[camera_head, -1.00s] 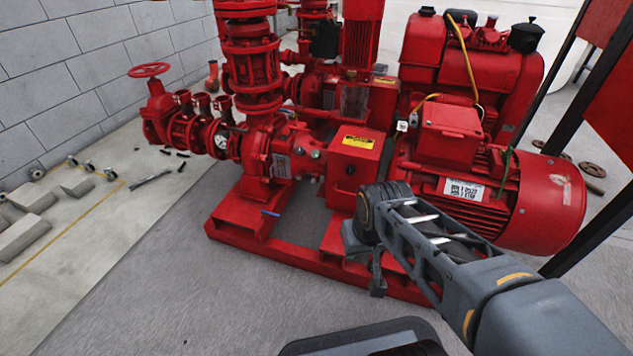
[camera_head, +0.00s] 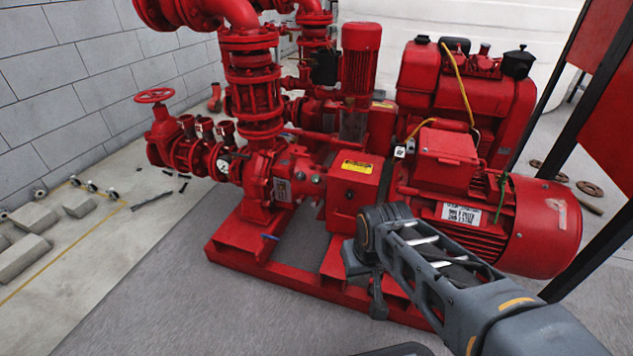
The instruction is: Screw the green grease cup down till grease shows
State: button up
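I cannot make out a green grease cup in this view. The red pump (camera_head: 262,180) stands left of a red coupling guard (camera_head: 352,186) with a yellow label. The red motor (camera_head: 535,228) lies to the right, with a thin green strand (camera_head: 502,195) hanging on its near side. My arm reaches in from the lower right. My gripper (camera_head: 367,290) hangs in front of the base frame, below and right of the coupling guard. Its fingers are small and dark, and I cannot see whether they are open. I see nothing clearly held.
A red base frame (camera_head: 240,249) carries the pumpset. A red engine (camera_head: 465,85) stands behind the motor, and a dark post (camera_head: 560,120) rises at the right. Concrete blocks (camera_head: 32,218) lie on the left floor. Grey floor in front is clear.

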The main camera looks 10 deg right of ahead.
aim_at(315, 178)
jog(key=u, duration=0.4)
jog(key=k, duration=1.05)
jog(key=u, duration=1.3)
jog(key=i, duration=2)
jog(key=z, duration=1.05)
jog(key=i, duration=0.85)
jog(key=z, duration=1.2)
jog(key=i, duration=0.25)
jog(key=z, duration=0.2)
